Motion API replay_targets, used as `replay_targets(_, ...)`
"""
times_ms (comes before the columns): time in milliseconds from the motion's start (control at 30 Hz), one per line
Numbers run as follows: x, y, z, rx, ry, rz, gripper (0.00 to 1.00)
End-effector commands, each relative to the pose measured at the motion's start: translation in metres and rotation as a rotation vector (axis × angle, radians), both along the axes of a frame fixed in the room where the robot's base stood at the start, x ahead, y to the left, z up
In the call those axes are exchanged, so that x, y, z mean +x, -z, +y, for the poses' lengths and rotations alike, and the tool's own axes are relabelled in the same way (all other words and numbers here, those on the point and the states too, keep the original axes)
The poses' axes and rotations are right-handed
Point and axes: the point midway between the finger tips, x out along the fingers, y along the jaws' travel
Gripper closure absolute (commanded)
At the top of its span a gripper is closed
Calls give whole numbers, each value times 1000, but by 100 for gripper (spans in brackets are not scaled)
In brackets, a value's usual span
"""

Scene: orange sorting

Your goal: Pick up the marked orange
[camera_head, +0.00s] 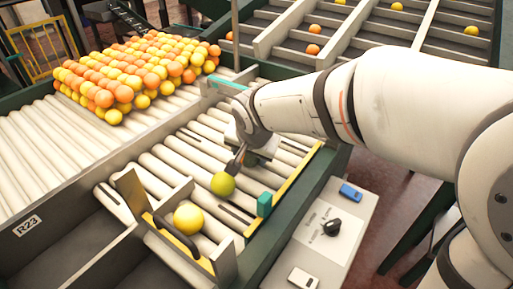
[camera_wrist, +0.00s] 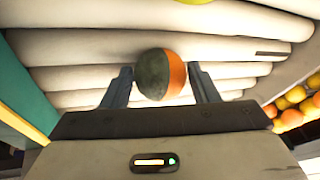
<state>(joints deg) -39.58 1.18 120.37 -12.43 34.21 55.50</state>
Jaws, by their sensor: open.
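A two-coloured fruit, dark green on one side and orange on the other (camera_wrist: 152,78), shows in the wrist view between the two fingers of my gripper (camera_wrist: 161,72). I take it to be the marked orange. The far finger is mostly hidden in the head view.
A yellow fruit (camera_head: 188,219) sits nearer, beside a dark curved bar and low metal walls. A heap of orange and yellow fruit (camera_head: 135,75) lies on the rollers at the back left. A teal block (camera_head: 264,204) stands on the yellow-edged rail. Sorting lanes (camera_head: 350,40) are behind.

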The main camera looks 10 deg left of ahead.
Motion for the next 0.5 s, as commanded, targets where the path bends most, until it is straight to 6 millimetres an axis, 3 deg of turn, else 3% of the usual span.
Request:
replay_targets(133, 0, 0, 0, 0, 0, 0, 46)
replay_targets(500, 0, 0, 0, 0, 0, 0, 75)
